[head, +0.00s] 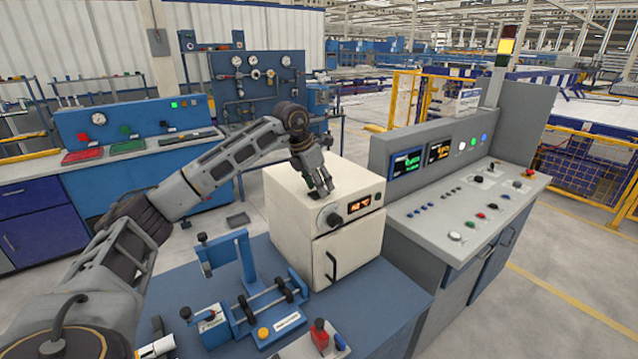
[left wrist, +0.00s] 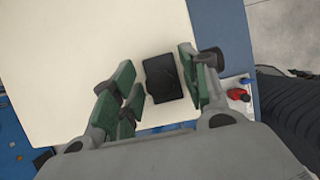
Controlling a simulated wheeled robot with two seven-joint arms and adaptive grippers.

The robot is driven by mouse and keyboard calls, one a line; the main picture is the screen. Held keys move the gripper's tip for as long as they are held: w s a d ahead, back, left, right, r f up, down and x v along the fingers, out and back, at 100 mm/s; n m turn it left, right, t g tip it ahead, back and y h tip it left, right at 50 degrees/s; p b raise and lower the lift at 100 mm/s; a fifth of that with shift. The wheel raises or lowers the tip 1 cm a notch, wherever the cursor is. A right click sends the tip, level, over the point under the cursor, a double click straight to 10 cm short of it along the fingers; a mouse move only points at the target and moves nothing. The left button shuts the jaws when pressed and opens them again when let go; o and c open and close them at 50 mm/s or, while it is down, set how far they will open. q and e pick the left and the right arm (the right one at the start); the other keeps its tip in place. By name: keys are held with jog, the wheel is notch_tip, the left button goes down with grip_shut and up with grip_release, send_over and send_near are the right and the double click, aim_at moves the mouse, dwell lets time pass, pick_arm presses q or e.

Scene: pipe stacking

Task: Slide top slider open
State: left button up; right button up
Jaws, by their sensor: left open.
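A cream box (head: 297,215) with an orange display, a dark knob and a front door handle stands on the blue bench. Its pale top also shows in the left wrist view (left wrist: 70,60). A black slider (left wrist: 163,78) lies on that top near one edge. My left gripper (head: 322,190) points down at the box top, its fingers open. In the left wrist view, the green-padded fingers (left wrist: 160,88) are on either side of the slider, with a gap on the left. Contact with the slider cannot be told. In the head view the fingers largely hide the slider. My right gripper is out of view.
A blue fixture with rollers (head: 265,305) and a red-knobbed device (head: 320,335) stand on the blue bench (head: 385,305) before the box. A grey control console (head: 455,205) stands close to the right of the box.

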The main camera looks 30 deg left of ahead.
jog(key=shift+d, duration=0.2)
pick_arm(q)
grip_shut()
jog(key=shift+w, duration=0.1)
jog(key=shift+w+d+r+p, duration=0.15)
jog(key=shift+w+d+p, duration=0.2)
jog(key=shift+w+p, duration=0.35)
jog(key=shift+w+d+p, duration=0.3)
jog(key=shift+w+p, duration=0.05)
jog(key=shift+w, duration=0.5)
jog(key=shift+w+d+p, duration=0.3)
jog(key=shift+w, duration=0.5)
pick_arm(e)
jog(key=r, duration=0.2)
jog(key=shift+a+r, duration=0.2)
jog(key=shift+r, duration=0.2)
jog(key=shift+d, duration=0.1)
